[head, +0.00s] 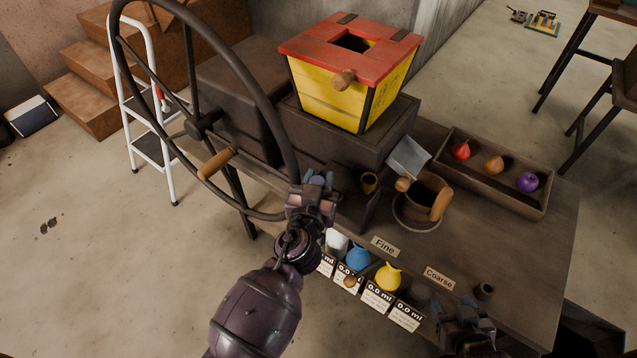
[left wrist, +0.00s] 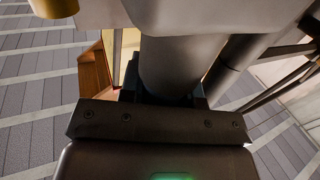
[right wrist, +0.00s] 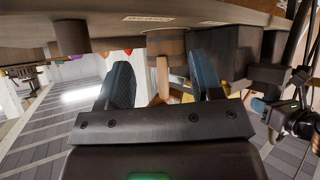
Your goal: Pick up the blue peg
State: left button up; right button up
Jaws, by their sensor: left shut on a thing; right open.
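I cannot make out a blue peg for certain. My left gripper (head: 318,184) is beside the machine at the table's near left edge. It is shut on a thick grey cylinder (left wrist: 180,65), which fills the space between its fingers in the left wrist view; in the head view the hand mostly hides it. A rounded blue object (head: 358,258) sits in the front row between a white one (head: 337,242) and a yellow one (head: 388,276). My right gripper (head: 468,318) is at the table's near right edge, open and empty; its spread fingers show in the right wrist view (right wrist: 162,88).
A large wheel with a wooden handle (head: 217,164) stands left of the yellow hopper (head: 327,96). A wooden cup (head: 428,196) is below the metal chute (head: 408,157). A tray (head: 490,190) holds red, orange and purple objects. A small dark cylinder (head: 484,291) stands at the front right.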

pick_arm(q)
notch_tip(320, 180, up, 20)
jog(key=p, duration=0.6)
pick_arm(e)
notch_tip(320, 180, up, 7)
jog(key=shift+w, duration=0.35)
jog(key=shift+w+r, duration=0.15)
jog(key=shift+r, duration=0.05)
jog(key=shift+w+a+r+t, duration=0.1)
jog(key=shift+w+r+t, duration=0.2)
